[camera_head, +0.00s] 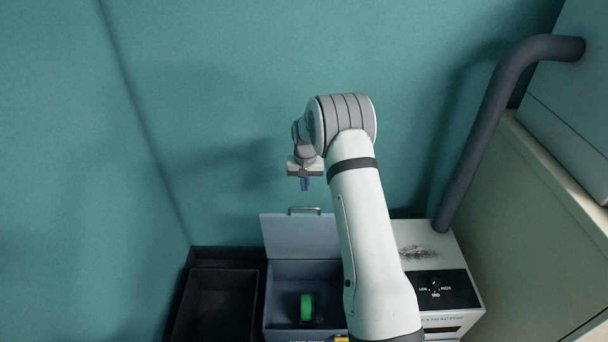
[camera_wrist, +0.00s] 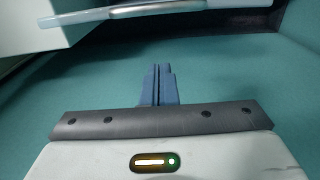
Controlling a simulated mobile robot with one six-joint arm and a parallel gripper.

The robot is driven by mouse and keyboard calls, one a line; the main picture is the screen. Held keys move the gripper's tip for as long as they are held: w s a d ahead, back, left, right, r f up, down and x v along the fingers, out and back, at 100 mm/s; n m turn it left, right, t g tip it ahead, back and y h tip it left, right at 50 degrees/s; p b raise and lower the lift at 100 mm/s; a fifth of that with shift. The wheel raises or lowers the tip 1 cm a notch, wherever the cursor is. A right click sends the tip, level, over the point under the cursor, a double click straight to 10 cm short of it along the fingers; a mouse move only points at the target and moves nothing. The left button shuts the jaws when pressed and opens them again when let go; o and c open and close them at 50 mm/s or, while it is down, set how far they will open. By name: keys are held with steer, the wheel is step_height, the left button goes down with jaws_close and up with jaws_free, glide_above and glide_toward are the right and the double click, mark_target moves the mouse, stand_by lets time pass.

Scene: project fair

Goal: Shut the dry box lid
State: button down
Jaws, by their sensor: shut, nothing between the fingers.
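The dry box (camera_head: 270,299) is an open grey box low in the head view, with a green spool (camera_head: 306,308) inside. Its lid (camera_head: 285,237) stands raised at the back, with a metal handle (camera_head: 304,209) on its upper edge. My gripper (camera_head: 305,187) is above the lid and handle, apart from them, with its fingers pointing down. In the wrist view the blue fingers (camera_wrist: 160,84) are together and empty. A handle bar (camera_wrist: 170,7) crosses the top of that view, beyond the fingertips. My arm hides the right part of the box and lid.
A black bin (camera_head: 213,305) stands left of the box. To the right is a white extractor unit (camera_head: 418,258) with a dial and a thick dark hose (camera_head: 487,120) rising from it. A teal wall (camera_head: 220,100) is behind. The space left of my gripper is clear.

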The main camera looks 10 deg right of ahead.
steer(key=s, duration=0.1)
steer(key=s+f, duration=0.2)
steer(key=shift+s+a+f, duration=0.25)
steer(key=shift+s+a, duration=0.15)
steer(key=shift+a+f, duration=0.1)
steer(key=shift+a, duration=0.05)
